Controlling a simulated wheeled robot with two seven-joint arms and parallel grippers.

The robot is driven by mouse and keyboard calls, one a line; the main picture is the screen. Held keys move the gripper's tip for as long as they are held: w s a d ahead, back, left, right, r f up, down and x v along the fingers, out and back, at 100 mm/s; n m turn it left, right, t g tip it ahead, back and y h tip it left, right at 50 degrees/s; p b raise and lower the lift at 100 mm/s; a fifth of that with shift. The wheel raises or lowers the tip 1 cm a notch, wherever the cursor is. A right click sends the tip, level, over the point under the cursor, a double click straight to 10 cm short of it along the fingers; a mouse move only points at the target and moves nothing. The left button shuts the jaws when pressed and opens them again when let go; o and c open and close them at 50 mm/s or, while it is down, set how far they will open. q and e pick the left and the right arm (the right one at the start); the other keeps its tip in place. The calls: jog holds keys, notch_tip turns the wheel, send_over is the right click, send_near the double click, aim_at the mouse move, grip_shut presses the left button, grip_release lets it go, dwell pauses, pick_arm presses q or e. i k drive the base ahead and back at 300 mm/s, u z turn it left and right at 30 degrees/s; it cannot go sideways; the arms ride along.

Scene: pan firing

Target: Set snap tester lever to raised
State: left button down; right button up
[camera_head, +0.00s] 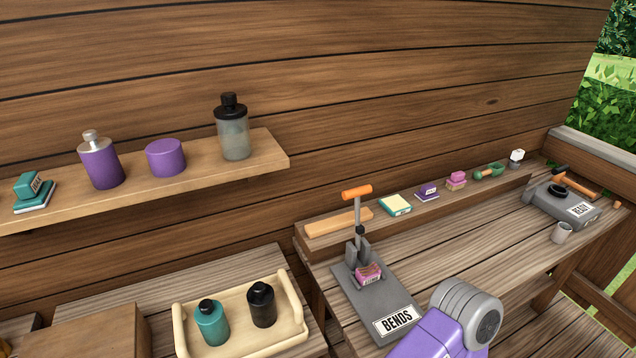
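The snap tester is likely the grey device labelled "BENDS" (376,306) on the right-hand bench. Its lever (359,217) stands upright, a grey rod topped by an orange crossbar handle (356,191). A pink and dark block (369,273) sits on the device at the foot of the lever. A purple and grey link of one of my arms shows at the bottom, overlapping the front right of the device. Neither of my grippers is in view, and nothing is seen touching the lever.
A wooden shelf (265,152) holds several bottles and jars. A tray (290,318) with teal and black bottles stands at the lower left. Behind the tester a ledge carries small blocks and a green scoop (489,171). A grey "READY" device (566,201) and cup (561,232) stand right.

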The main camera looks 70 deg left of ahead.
aim_at(356, 193)
jog(key=u, duration=1.6)
